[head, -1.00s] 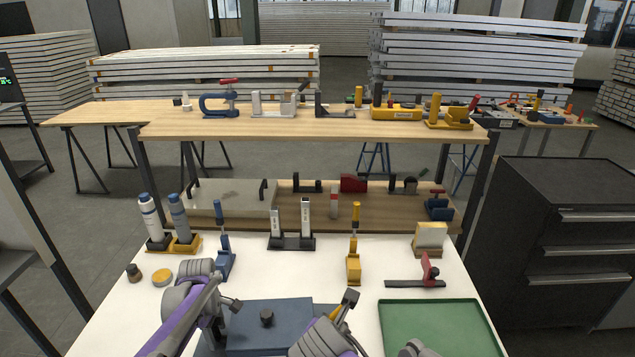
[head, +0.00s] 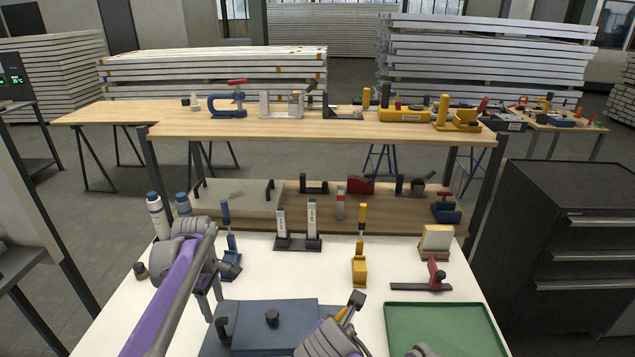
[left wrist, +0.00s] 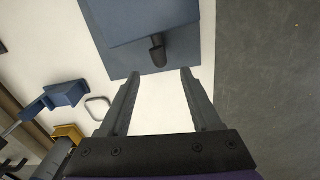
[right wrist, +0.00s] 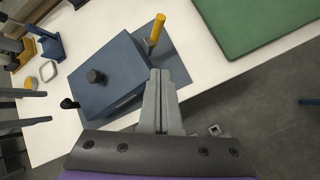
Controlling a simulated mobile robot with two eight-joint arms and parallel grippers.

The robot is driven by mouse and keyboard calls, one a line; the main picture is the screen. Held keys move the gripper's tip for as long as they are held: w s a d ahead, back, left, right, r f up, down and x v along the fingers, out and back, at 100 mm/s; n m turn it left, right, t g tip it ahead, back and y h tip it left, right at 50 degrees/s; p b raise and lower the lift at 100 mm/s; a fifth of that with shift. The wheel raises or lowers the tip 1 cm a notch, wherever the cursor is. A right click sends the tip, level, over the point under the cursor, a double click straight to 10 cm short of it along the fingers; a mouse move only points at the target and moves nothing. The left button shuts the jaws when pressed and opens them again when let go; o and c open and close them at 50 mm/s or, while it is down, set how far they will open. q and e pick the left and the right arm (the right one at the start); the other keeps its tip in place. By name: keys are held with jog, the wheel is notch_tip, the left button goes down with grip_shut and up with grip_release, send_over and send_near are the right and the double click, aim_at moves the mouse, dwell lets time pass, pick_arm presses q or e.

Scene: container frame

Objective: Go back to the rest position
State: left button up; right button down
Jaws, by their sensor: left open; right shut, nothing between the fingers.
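My left gripper (head: 208,304) hangs above the white table at the left of the blue box (head: 270,336).
A green tray (head: 445,309) lies right of the box. Behind are a blue clamp (head: 230,262), a yellow holder (head: 359,270) and a red-and-black tool (head: 430,281). A dark drawer cabinet (head: 570,180) stands right.

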pick_arm(q)
jog(key=shift+s+r, duration=0.2)
jog(key=shift+r, duration=0.15)
jog(key=s+d+r+m+t, duration=0.1)
jog(key=s+d+m, duration=0.1)
jog(key=s+m, duration=0.3)
jog(key=s+d+r+m+t, duration=0.1)
jog(key=s+d+r+m, duration=0.15)
jog(key=s, duration=0.45)
jog(key=s+d+f+m+t, duration=0.1)
jog(key=s+f+m, duration=0.2)
jog(key=s, duration=0.4)
jog(key=s+d+f+m+t, duration=0.2)
jog(key=s+f+m, duration=0.2)
jog(key=s+m, duration=0.2)
jog(key=shift+s, duration=0.75)
pick_arm(e)
jog(key=s+d+f+m+g, duration=0.1)
jog(key=s+d+f+m, duration=0.3)
jog(key=m, duration=1)
jog(key=s+d+f+m+g+y, duration=0.1)
jog(key=s+d+f+m, duration=0.3)
jog(key=s+d+m, duration=0.6)
jog(key=s+m, duration=0.1)
jog(key=m, duration=0.3)
jog(key=shift+s, duration=0.25)
